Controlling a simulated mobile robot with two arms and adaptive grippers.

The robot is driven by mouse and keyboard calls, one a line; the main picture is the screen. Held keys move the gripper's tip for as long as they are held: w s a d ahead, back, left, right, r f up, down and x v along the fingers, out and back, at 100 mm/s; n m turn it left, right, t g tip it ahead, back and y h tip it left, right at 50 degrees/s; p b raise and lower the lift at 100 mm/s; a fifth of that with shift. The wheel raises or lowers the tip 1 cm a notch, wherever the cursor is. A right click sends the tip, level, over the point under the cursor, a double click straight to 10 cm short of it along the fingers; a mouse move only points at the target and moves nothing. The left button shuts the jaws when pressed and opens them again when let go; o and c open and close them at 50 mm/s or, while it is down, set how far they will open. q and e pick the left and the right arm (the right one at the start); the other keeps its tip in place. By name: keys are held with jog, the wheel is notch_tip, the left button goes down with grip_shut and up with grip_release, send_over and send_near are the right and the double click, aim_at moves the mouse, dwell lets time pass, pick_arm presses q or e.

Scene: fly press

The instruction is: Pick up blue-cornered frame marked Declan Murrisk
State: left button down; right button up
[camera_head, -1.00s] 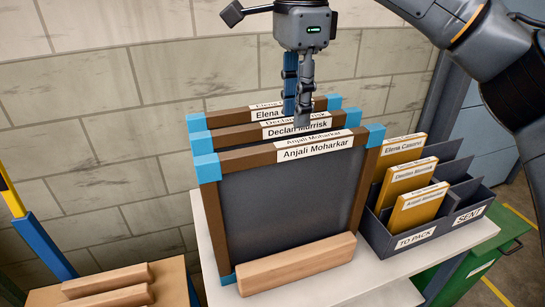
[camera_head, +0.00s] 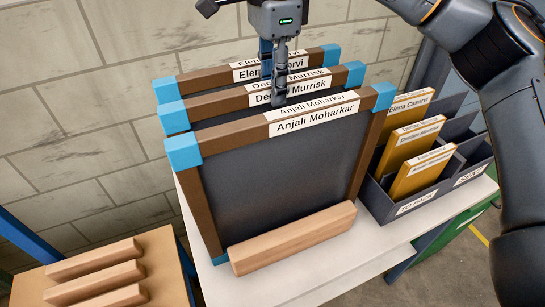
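The frame marked Declan Murrisk (camera_head: 212,105) is the middle of three upright brown frames with blue corners. The frame marked Elena Corvi (camera_head: 205,79) is behind it, and the dark-panelled frame marked Anjali Moharkar (camera_head: 275,165) is in front and hides most of it. My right gripper (camera_head: 273,91) points down at the middle frame's top bar. One finger is in front of its label, covering some letters, and the other shows behind the bar. I cannot tell whether they press on it. My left gripper is out of view.
A wooden bar (camera_head: 292,238) lies in front of the frames on the white table (camera_head: 345,265). To the right, a dark divided tray (camera_head: 408,207) marked TO PACK and SENT holds yellow named pieces (camera_head: 417,170). Several wooden bars (camera_head: 98,274) lie on a stand at lower left.

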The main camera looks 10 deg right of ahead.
aim_at(272, 108)
jog(key=shift+f, duration=0.4)
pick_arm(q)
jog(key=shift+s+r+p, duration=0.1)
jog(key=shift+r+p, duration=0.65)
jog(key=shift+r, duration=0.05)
pick_arm(e)
notch_tip(272, 108, down, 4)
jog(key=shift+f, duration=0.25)
grip_shut()
jog(key=shift+r, duration=0.1)
